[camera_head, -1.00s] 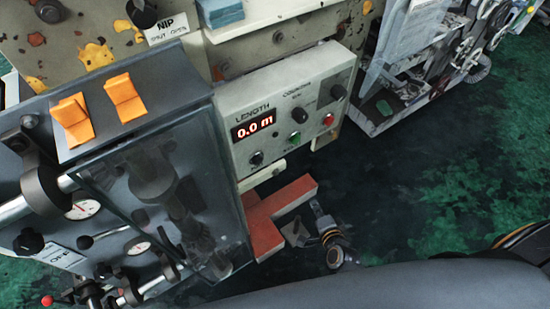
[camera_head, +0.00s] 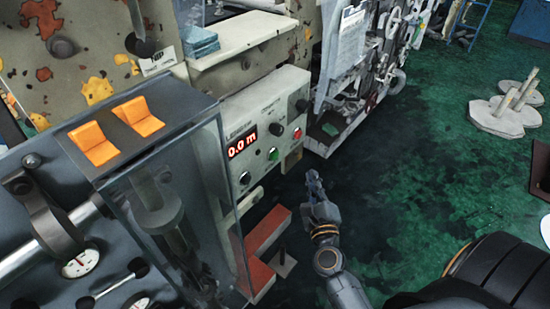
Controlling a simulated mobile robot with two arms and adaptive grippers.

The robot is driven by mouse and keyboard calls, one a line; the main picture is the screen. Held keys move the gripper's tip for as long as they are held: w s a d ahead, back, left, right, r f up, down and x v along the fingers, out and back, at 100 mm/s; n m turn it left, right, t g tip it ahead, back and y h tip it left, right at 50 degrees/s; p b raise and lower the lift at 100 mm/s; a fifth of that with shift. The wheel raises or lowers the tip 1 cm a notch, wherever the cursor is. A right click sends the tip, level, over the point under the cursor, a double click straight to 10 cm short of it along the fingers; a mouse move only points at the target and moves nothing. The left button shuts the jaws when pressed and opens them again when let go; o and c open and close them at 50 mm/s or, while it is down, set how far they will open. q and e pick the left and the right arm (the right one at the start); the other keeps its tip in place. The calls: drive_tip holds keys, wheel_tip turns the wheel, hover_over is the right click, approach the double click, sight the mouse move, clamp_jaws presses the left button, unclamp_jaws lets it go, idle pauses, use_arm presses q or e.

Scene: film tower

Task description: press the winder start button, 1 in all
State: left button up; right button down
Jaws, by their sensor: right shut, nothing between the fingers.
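The control panel box (camera_head: 287,85) stands in the middle of the head view, with a red display (camera_head: 241,142) reading 0.0 m. A green button (camera_head: 273,154) sits low on its face, and a red button (camera_head: 297,132) sits to the right of it. The small lettering by the buttons is too blurred to read. My right gripper (camera_head: 314,181) is below and to the right of the panel, apart from the buttons. It is shut and empty, with its fingers pointing up in the picture. My left gripper is out of view.
A grey machine with a clear cover (camera_head: 168,160) and orange switches (camera_head: 138,116) stands at left. A red metal base (camera_head: 265,232) lies below the panel. Another machine (camera_head: 350,110) stands behind at right. The green floor (camera_head: 440,150) right of my arm is mostly open.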

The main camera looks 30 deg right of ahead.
sight(274, 155)
drive_tip(key=w+a, duration=0.3)
drive_tip(key=w, duration=0.5)
drive_tip(key=shift+a, duration=0.3)
drive_tip(key=shift+w, duration=0.15)
idle(1.2)
drive_tip(key=shift+w+a, duration=0.15)
drive_tip(key=shift+w, duration=0.2)
